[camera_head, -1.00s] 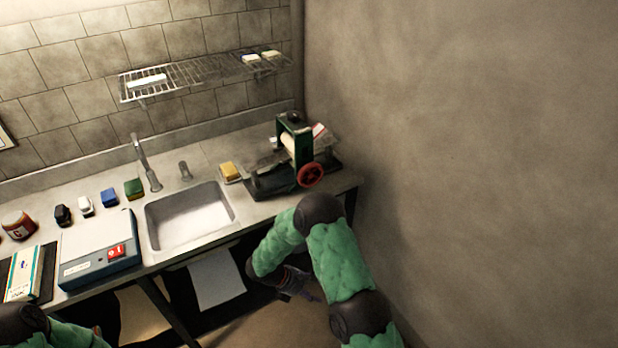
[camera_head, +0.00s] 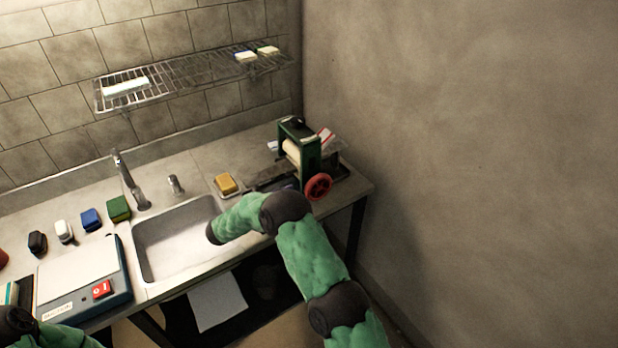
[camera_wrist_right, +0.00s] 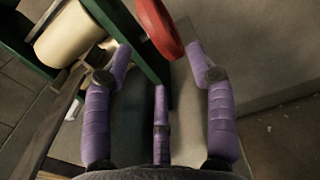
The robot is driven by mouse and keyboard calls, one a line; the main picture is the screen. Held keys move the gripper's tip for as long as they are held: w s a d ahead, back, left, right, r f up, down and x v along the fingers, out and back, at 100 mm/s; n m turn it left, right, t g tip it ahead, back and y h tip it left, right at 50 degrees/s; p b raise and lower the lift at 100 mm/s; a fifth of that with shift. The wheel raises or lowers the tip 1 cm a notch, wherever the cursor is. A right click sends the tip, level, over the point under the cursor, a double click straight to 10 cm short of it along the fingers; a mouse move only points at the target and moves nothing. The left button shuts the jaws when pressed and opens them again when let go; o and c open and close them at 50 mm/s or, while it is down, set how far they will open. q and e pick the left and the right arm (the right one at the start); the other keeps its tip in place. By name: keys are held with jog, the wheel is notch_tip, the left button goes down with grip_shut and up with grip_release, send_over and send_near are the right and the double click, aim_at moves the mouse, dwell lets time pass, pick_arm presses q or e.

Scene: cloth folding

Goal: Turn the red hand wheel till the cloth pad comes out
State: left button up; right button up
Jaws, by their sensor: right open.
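The red hand wheel (camera_head: 318,186) is on the front right of a green roller press (camera_head: 309,158) at the counter's right end. It also shows in the right wrist view (camera_wrist_right: 158,28), large at the top. My right gripper (camera_wrist_right: 158,48) is open and empty, its purple fingers pointing toward the wheel. The wheel rim is just beyond the gap between the fingertips; I cannot tell if they touch. In the head view this gripper is hidden behind my arm. A flat white-and-red piece (camera_head: 326,137) lies behind the press; I cannot tell whether it is the cloth pad. My left gripper is out of view.
The sink (camera_head: 178,243) is left of the press. A yellow sponge (camera_head: 226,184) lies between them. A grey-blue box with a red switch (camera_head: 102,289) stands at the left. A wire shelf (camera_head: 185,77) hangs above. The wall closes off the right side.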

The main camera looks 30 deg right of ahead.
aim_at(317, 186)
jog(key=shift+w+d, duration=0.15)
jog(key=shift+w, duration=0.05)
jog(key=d+b, duration=0.2)
jog(key=d, duration=0.8)
jog(key=shift+w+d, duration=0.2)
grip_shut()
